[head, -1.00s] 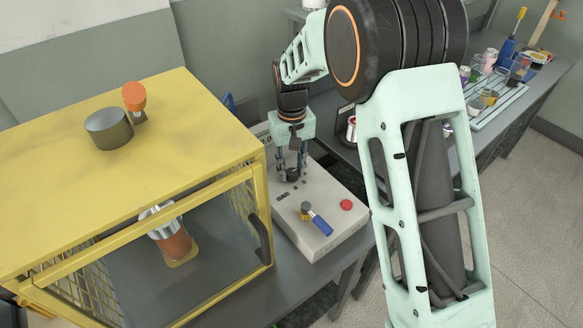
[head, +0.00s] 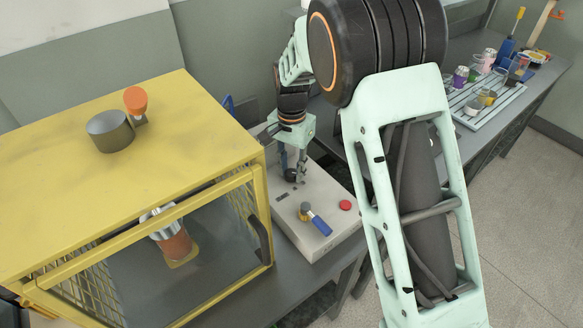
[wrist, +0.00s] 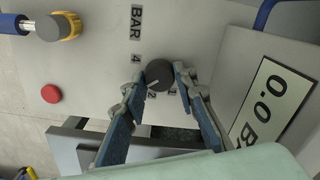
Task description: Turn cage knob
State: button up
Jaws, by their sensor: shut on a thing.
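The black round knob (wrist: 159,76) sits on the sloped face of a pale grey control box (head: 285,215). A white pointer line on it aims down and left in the wrist view, towards a printed 2. In the head view the knob (head: 291,176) is partly covered by my fingers. My gripper (wrist: 160,73) is shut on the knob, one finger against each side. In the head view my gripper (head: 294,173) points down at the box. The yellow cage (head: 130,130) stands left of the box, its front closed around an orange-brown cylinder (head: 176,246).
A display (wrist: 272,100) by the knob reads 0.0 B, cut off. An orange lamp (head: 135,98) tops the cage. A ribbed tray (head: 488,102) holds several cans.

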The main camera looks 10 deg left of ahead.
aim_at(292, 172)
jog(key=shift+m, duration=0.6)
jog(key=o, duration=1.2)
jog(key=shift+c, duration=0.2)
notch_tip(292, 172, up, 12)
